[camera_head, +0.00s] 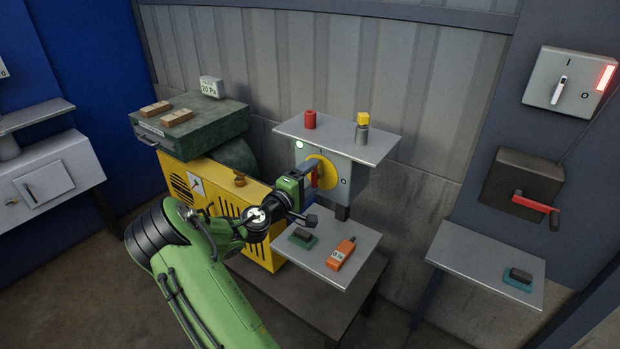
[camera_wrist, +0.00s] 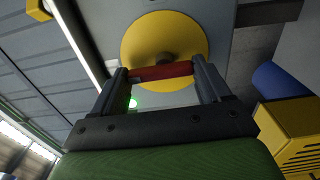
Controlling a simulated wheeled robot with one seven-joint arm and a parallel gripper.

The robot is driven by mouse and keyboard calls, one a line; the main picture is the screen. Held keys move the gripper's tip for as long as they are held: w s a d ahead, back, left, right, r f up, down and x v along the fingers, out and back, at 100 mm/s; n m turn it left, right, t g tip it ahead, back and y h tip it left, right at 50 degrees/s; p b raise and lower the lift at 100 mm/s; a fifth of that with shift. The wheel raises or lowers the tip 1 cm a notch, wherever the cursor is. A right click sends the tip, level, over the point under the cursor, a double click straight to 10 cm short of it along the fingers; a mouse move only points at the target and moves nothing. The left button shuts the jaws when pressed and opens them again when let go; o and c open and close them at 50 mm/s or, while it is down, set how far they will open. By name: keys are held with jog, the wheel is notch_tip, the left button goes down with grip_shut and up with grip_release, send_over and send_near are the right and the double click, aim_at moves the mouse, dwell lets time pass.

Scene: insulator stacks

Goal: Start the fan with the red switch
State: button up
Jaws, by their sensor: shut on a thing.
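The red switch (camera_wrist: 160,72) is a red handle on a round yellow plate (camera_wrist: 190,38), mounted on a grey box (camera_head: 345,168) under a grey shelf. My gripper (camera_head: 314,178) is at the front of this box in the head view. In the wrist view, my gripper (camera_wrist: 163,84) has its two dark fingers at either end of the red handle, shut on it. The box face carries an "O" mark to the right of the plate. A green lamp (camera_head: 299,145) glows at the box's upper left; it also shows in the wrist view (camera_wrist: 133,103). I cannot make out a fan.
An orange device (camera_head: 341,254) and a dark block lie on the lower shelf. A yellow vented machine (camera_head: 222,190) stands left. Another switch box (camera_head: 568,83) with a red light is right.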

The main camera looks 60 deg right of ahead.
jog(key=o, duration=1)
jog(key=a, duration=0.5)
jog(key=w+a, duration=0.1)
jog(key=a, duration=0.4)
jog(key=w+a, duration=0.1)
jog(key=a, duration=0.4)
jog(key=shift+w+a+b, duration=0.25)
jog(key=shift+a+b, duration=0.05)
jog(key=shift+b, duration=0.05)
jog(key=shift+f, duration=0.1)
jog(key=s+a+f+m+t+y, duration=0.2)
jog(key=a+f+m+t+y, duration=0.15)
jog(key=a+y, duration=0.8)
jog(key=s+a+r+n+t+y, duration=0.1)
jog(key=s+a+r+y, duration=0.1)
jog(key=a, duration=0.5)
jog(key=s+a+r+n+t+y, duration=0.2)
jog(key=s+a+r, duration=0.1)
jog(key=a, duration=0.4)
jog(key=s+a+r+n+t+y, duration=0.2)
jog(key=a+r, duration=0.1)
jog(key=a, duration=0.3)
jog(key=shift+s+a+r, duration=0.1)
jog(key=shift+s+a, duration=0.25)
jog(key=shift+a, duration=0.05)
